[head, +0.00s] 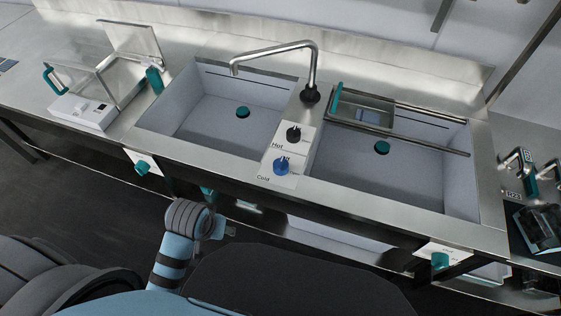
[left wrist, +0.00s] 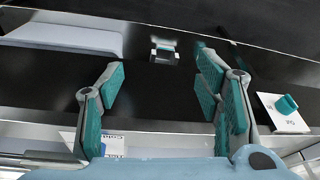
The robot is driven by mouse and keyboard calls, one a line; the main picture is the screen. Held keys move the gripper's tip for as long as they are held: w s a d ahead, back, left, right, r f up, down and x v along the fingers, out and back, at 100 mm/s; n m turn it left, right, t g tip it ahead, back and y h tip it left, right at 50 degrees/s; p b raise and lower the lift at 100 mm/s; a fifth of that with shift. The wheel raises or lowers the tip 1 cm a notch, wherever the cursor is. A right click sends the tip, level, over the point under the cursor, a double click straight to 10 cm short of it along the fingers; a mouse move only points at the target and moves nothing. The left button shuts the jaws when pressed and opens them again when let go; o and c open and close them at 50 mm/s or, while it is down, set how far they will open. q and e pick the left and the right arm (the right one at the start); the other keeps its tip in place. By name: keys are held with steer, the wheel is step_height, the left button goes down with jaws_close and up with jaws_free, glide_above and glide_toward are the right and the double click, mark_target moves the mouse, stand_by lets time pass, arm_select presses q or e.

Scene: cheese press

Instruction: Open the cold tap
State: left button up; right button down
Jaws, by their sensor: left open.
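The cold tap's blue knob (head: 281,166) sits on a white plate marked Cold (head: 282,180) at the counter front, between the two basins. The black hot knob (head: 293,134) is just behind it. The bent metal spout (head: 277,49) rises behind both; no water shows. In the left wrist view, my left gripper (left wrist: 160,68) is open and empty, its teal-padded fingers wide apart. A white plate reading Cold (left wrist: 115,138) shows low between the fingers, partly hidden; its knob is not visible there. In the head view my left arm is low, in front of the counter, apart from the knob.
The left basin (head: 185,130) and right basin (head: 335,175) flank the tap. A teal knob on a white plate (head: 143,168) is on the counter's front face; it also shows in the left wrist view (left wrist: 286,104). A lidded box (head: 80,112) stands at left.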

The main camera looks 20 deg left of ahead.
arm_select(q)
steer(key=w+d+n, duration=0.2)
steer(key=w, duration=0.5)
step_height(320, 180, up, 14)
steer(key=n+g, duration=0.3)
steer(key=n, duration=0.2)
glide_above(280, 162)
steer(key=shift+h, duration=0.4)
step_height(280, 162, down, 14)
steer(key=b, duration=0.3)
steer(key=shift+d+r, duration=0.1)
steer(key=shift+r, duration=0.15)
steer(key=shift+c, duration=0.9)
steer(key=c, duration=1)
